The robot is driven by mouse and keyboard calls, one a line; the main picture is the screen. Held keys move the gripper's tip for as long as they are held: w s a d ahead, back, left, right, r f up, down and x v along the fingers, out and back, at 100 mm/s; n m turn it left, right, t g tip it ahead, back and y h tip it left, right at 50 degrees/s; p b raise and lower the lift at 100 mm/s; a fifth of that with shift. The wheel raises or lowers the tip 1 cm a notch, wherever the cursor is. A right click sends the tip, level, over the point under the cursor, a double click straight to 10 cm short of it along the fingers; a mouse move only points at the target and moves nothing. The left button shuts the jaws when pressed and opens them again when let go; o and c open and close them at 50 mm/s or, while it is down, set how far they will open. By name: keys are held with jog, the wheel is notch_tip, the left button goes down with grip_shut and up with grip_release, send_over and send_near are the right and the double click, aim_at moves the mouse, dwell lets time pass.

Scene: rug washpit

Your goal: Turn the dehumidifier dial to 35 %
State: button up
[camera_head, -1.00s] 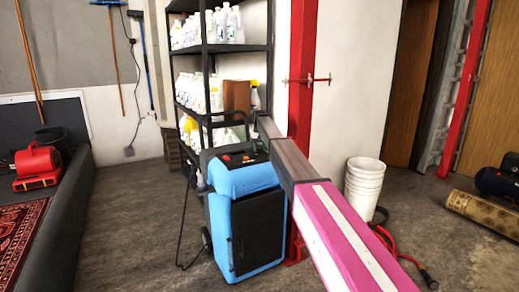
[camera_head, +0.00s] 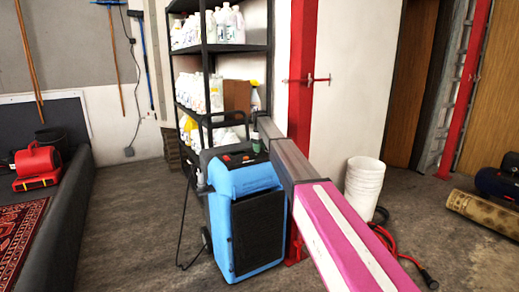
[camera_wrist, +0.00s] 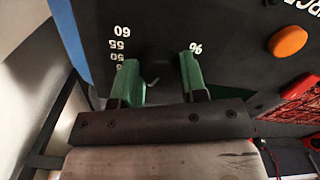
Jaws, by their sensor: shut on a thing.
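The blue and black dehumidifier (camera_head: 243,182) stands on the floor in the middle of the head view, its dark control panel on top. In the wrist view the black panel (camera_wrist: 225,70) fills most of the picture. White scale numbers (camera_wrist: 119,45), 60, 55 and 50 among them, and a % sign show upside down. My gripper (camera_wrist: 158,65) has its green fingers on either side of the dark dial (camera_wrist: 160,74), shut on it. The dial blends into the panel, and I cannot read its setting. In the head view the fingers (camera_head: 256,145) are small at the panel's back right.
A black shelf (camera_head: 238,48) with bottles stands behind the dehumidifier. Floor at left is open.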

dwell(0.3)
jog(key=o, duration=0.9)
jog(key=shift+r, duration=0.1)
notch_tip(320, 180, up, 11)
jog(key=shift+f, duration=0.15)
